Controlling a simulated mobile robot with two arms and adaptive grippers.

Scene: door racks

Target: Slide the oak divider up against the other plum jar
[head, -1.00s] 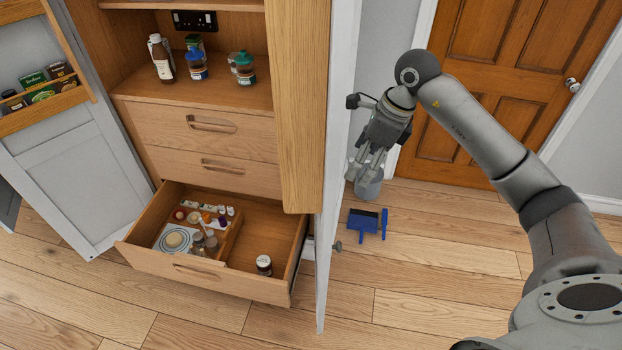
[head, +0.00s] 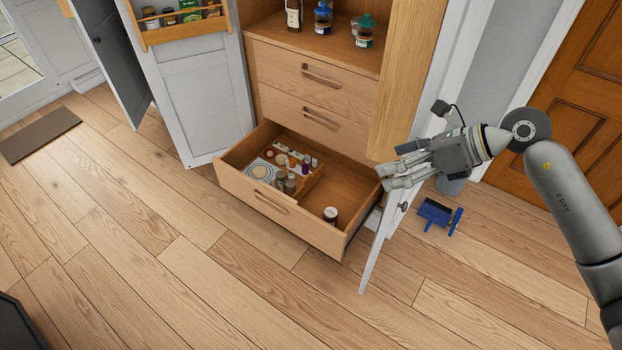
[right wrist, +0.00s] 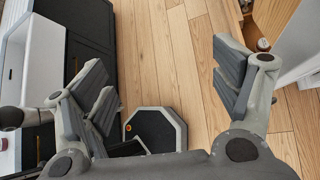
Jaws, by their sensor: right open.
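The oak divider (head: 311,187) stands in the open bottom drawer (head: 270,208), between a crowded left part and a mostly bare right part. One jar with a dark lid and pale label (head: 331,215) stands alone right of it, apart from it, near the drawer front. Small jars (head: 285,182) stand left of the divider, close to it. One small purple item (head: 305,170) is among them; which jar is plum I cannot tell. My right gripper (head: 392,167) is open and empty, above and right of the drawer; its spread fingers show in the right wrist view (right wrist: 165,85). My left gripper is not in view.
A white door (head: 382,240) stands open at the drawer's right, beneath my right gripper. A rack door (head: 200,100) is open at the left. Floor before the drawer is clear.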

